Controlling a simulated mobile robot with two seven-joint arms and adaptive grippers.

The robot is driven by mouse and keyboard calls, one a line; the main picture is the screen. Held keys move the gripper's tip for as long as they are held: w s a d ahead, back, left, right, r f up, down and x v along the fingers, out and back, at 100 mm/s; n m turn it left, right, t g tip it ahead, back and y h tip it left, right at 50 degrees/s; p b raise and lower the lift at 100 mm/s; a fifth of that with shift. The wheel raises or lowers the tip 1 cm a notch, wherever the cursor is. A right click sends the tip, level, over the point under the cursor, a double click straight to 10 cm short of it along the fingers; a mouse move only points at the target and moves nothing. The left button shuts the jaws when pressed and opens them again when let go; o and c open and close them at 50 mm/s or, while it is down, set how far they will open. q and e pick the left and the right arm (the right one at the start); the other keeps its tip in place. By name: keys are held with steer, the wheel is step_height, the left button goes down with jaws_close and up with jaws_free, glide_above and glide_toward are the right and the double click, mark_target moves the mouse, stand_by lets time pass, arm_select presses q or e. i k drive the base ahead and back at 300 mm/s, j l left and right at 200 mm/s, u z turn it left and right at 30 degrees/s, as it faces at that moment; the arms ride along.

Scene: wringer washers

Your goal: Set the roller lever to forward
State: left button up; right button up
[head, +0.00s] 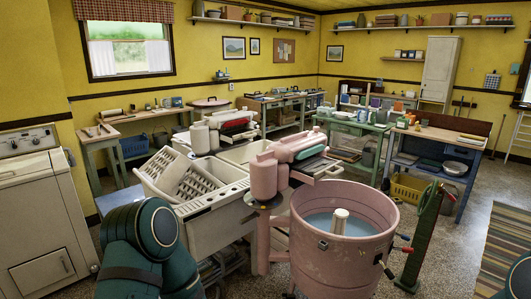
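A pink wringer washer stands close in front of me, its round tub (377,226) holding water and a pale central post (340,221). Its pink wringer head (290,148) sits on a pink column at the tub's left rear, with a green roller-like part on it. Small levers with dark and red ends (388,274) stick out at the tub's right side. I cannot tell which part is the roller lever or how it is set. My teal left arm shows at the bottom left and a bit of my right arm at the bottom right. Neither gripper shows.
A dark green upright stand (426,225) is right of the tub. Left of the washer is a cream double sink (211,208) with a white slatted rack (190,181). A cream stove-like appliance (40,215) stands far left. Workbenches line the back; floor at right is open, with a striped rug (503,255).

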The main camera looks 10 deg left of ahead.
mark_target(260, 157)
steer(key=i+j+z, duration=0.1)
steer(key=j, duration=0.35)
steer(key=j+z, duration=0.1)
steer(key=j, duration=0.4)
steer(key=i+j+z, duration=0.1)
steer(key=j, duration=0.2)
steer(key=i+j, duration=0.15)
steer(key=j, duration=0.2)
steer(key=i+j+z, duration=0.15)
steer(key=j, duration=0.15)
steer(key=i+j+z, duration=0.1)
steer(key=j, duration=0.2)
steer(key=i+j, duration=0.2)
steer(key=i+j+z, duration=0.15)
steer(key=j, duration=0.25)
